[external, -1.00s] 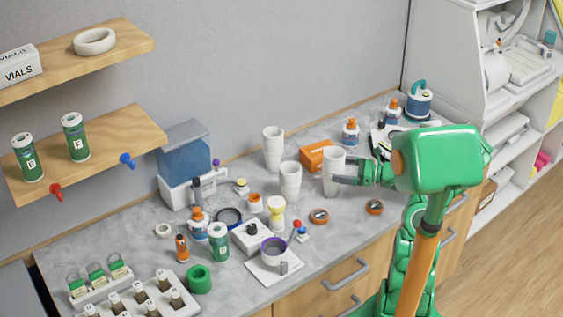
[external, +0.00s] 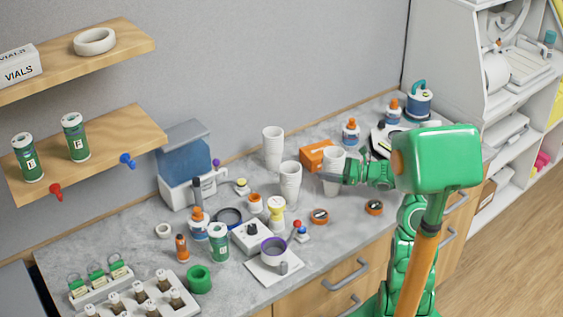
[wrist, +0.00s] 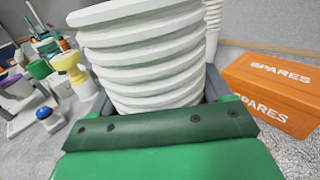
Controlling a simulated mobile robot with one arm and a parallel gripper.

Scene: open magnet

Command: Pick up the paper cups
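Three white stacks of paper cups stand on the grey counter. My gripper (external: 343,178) is at the right-hand stack (external: 333,160), with its fingers low on either side. In the wrist view this ribbed stack (wrist: 145,55) fills the middle, and the grey fingers (wrist: 158,100) appear to press against both its sides. The stack looks upright and on the counter; its base is hidden. The middle stack (external: 290,180) stands to its left, and the back stack (external: 273,147) is near the wall. Part of another stack shows behind in the wrist view (wrist: 213,25).
An orange SPARES box (external: 317,155) stands close behind the held stack; it is at the right in the wrist view (wrist: 275,90). Orange tape rolls (external: 320,216) lie in front. Bottles, a yellow-topped holder (external: 276,213) and several small items crowd the counter's left.

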